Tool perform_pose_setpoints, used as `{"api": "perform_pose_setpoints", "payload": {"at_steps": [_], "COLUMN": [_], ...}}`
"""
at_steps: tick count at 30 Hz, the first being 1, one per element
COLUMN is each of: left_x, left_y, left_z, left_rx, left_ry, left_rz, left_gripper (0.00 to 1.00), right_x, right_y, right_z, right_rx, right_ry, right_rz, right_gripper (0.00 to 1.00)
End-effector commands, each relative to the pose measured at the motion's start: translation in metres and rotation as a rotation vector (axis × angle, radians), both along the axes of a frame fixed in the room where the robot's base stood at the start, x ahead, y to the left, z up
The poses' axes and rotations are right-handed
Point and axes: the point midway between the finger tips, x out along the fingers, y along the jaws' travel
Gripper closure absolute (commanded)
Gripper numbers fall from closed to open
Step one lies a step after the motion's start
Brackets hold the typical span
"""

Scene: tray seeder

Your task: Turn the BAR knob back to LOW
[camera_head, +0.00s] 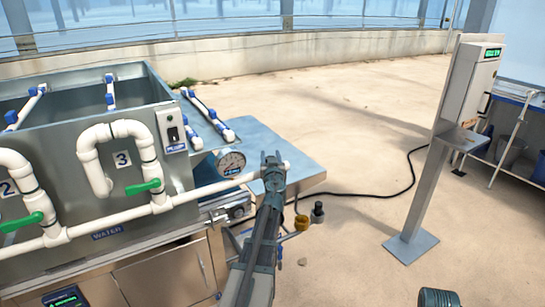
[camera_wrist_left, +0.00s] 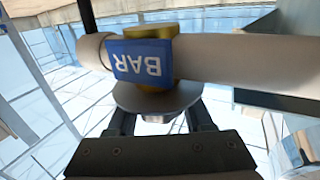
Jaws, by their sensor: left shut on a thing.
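The BAR label (camera_wrist_left: 141,60) is a blue plate with white letters, upside down in the left wrist view, on a white pipe (camera_wrist_left: 230,55). A brass fitting (camera_wrist_left: 150,30) sits at the pipe beside the label. Below it is a round grey knob (camera_wrist_left: 157,97). My left gripper (camera_wrist_left: 159,118) is shut on the knob, one finger on each side. In the head view my left gripper (camera_head: 273,165) is at the right end of the white pipe (camera_head: 225,184) and hides the knob. I see no LOW mark or pointer, so the setting cannot be read.
A round gauge (camera_head: 231,162) stands just left of my gripper. White pipes with green-handled valves (camera_head: 143,187) run along the metal tank (camera_head: 60,125). A metal post with a control box (camera_head: 482,85) stands at right. A black cable (camera_head: 375,194) crosses open floor.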

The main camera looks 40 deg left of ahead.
Motion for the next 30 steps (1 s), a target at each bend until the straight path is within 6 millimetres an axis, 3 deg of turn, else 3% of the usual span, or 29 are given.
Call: {"api": "perform_pose_setpoints", "payload": {"at_steps": [30], "left_x": [-0.020], "left_y": [0.011], "left_z": [0.000], "left_rx": [0.000], "left_ry": [0.000], "left_rz": [0.946], "left_gripper": [1.00], "right_x": [0.000], "right_y": [0.000], "right_z": [0.000], "right_rx": [0.000], "right_ry": [0.000], "right_rz": [0.000], "right_gripper": [0.38]}}
